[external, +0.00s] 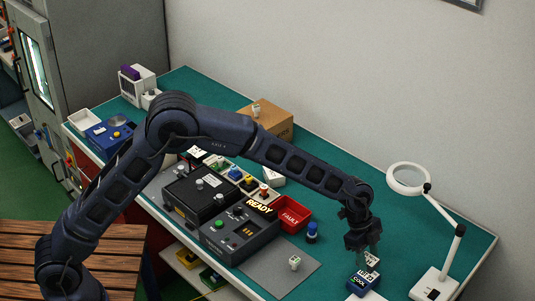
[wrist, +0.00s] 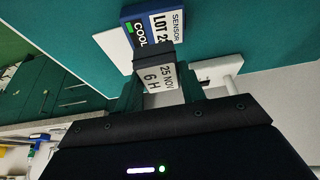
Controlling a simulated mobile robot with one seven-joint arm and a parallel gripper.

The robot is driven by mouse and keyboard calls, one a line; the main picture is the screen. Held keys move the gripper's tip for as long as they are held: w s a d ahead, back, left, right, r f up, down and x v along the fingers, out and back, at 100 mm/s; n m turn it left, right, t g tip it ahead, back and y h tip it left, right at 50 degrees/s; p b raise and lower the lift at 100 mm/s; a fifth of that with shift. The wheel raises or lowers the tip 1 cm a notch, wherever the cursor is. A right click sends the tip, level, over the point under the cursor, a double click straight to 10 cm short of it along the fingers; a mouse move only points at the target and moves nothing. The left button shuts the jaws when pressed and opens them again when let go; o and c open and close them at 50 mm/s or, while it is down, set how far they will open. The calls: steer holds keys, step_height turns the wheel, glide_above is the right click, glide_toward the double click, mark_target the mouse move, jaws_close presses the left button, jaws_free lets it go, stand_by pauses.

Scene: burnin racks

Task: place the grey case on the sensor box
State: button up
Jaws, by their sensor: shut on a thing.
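My gripper (external: 369,254) points down at the right end of the green bench. It is shut on a small case with a white label, the grey case (external: 373,261). In the wrist view the case (wrist: 158,84) sits between the two fingers and its label reads "25 NOV 6 H". The sensor box (external: 362,286) is blue, with a white label and a "COOL" mark, and lies just below the case. It also shows in the wrist view (wrist: 130,14), just beyond the held case. I cannot tell whether case and box touch.
A white magnifier lamp (external: 436,283) stands close to the right of the sensor box. A blue-capped item (external: 312,231), a red tray (external: 290,214) and a black "READY" console (external: 238,236) are to the left. A grey mat (external: 272,276) holds a small pale part (external: 295,263).

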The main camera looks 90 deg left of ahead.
mark_target(364, 277)
steer(key=shift+f, duration=2.7)
steer(key=shift+f, duration=0.1)
steer(key=o, duration=1)
